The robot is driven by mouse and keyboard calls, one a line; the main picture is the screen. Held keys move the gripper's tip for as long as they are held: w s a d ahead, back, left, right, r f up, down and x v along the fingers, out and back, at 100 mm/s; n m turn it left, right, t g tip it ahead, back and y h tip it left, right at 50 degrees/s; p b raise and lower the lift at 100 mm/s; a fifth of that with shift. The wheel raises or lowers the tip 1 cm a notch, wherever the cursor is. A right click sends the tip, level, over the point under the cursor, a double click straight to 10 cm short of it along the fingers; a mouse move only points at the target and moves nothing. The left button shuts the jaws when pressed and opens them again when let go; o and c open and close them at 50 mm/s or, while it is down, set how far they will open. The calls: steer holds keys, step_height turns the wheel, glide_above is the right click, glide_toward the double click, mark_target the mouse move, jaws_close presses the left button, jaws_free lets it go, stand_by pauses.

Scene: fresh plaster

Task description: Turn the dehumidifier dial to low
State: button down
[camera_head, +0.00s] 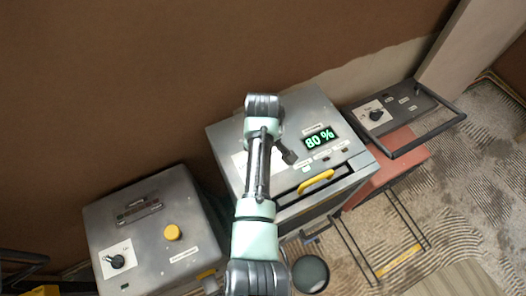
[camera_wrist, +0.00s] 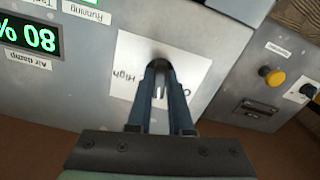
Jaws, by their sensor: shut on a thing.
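The dehumidifier (camera_head: 277,118) is the grey metal machine in the middle of the head view, with a green lit display (camera_head: 319,139) reading 80 %. In the wrist view the display (camera_wrist: 30,34) appears upside down at the left. A white label plate (camera_wrist: 128,62) there carries the word "High" and other lettering that is partly hidden. My gripper (camera_wrist: 160,90) reaches over this plate, its fingers close together around the dark dial (camera_wrist: 159,52). It is shut on the dial, which is mostly hidden by the fingers. In the head view my arm covers the dial.
A grey machine (camera_head: 150,210) stands at left with a yellow button (camera_head: 172,232) and black knob (camera_head: 117,261). At right is a red machine (camera_head: 402,150) with a black handle frame and another knob (camera_head: 376,114). A yellow handle (camera_head: 316,181) is on the dehumidifier's front. A brown wall rises behind.

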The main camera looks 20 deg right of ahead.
steer(key=shift+m+p, duration=0.3)
steer(key=shift+m, duration=0.9)
steer(key=c, duration=0.8)
jaws_free()
step_height(320, 180, up, 13)
steer(key=shift+r, duration=0.1)
